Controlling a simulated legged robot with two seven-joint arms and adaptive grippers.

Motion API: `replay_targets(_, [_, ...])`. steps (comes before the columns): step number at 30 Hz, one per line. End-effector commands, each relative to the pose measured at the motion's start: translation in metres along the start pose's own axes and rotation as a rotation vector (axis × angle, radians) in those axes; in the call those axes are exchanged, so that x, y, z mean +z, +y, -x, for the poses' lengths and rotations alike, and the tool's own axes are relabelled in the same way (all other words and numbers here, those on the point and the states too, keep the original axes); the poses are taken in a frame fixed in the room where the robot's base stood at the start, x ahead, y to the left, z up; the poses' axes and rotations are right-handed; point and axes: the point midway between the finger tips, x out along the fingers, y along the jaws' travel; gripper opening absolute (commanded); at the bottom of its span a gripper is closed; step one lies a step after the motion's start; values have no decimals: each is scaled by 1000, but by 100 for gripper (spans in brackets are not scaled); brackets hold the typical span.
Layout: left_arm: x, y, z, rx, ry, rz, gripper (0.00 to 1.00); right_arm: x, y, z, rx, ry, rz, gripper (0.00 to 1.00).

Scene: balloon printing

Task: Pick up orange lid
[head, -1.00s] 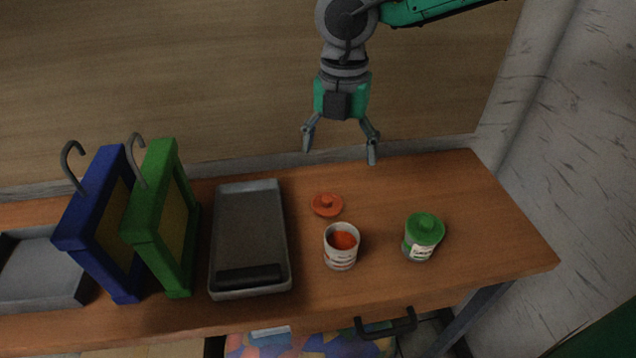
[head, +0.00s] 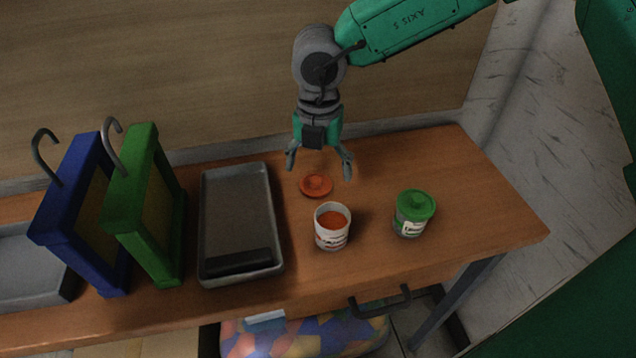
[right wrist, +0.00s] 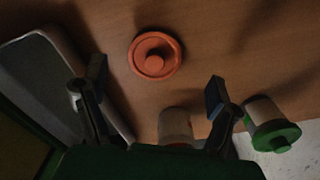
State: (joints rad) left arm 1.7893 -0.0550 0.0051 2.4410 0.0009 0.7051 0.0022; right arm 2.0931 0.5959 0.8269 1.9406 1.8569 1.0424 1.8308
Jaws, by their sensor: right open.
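The orange lid (head: 316,185) is a round disc with a small knob, lying flat on the wooden table behind the open jar. It also shows in the right wrist view (right wrist: 155,54), ahead of and between the fingertips. My right gripper (head: 320,172) is open and empty, just above and behind the lid, with its fingers pointing down. Its two fingers also show in the right wrist view (right wrist: 157,95). The open white jar (head: 332,232) holds orange paint and stands in front of the lid. My left gripper is not in view.
A jar with a green lid (head: 413,213) stands to the right. Green (head: 117,212) and blue (head: 56,237) hooked frames stand further left. The table's right end is clear.

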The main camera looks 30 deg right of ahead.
Motion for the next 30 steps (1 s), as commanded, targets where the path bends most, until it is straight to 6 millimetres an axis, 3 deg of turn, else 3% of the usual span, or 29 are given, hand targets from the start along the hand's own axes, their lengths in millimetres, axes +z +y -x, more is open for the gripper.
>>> replay_targets(6, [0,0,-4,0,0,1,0,2,2,-32,-3,2,1,81])
replay_targets(15, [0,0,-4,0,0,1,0,4,0,-36,1,2,0,81])
replay_targets(19, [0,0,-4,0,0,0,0,4,1,-35,0,2,0,47])
replay_targets(30, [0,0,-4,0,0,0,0,3,2,-33,-1,1,0,46])
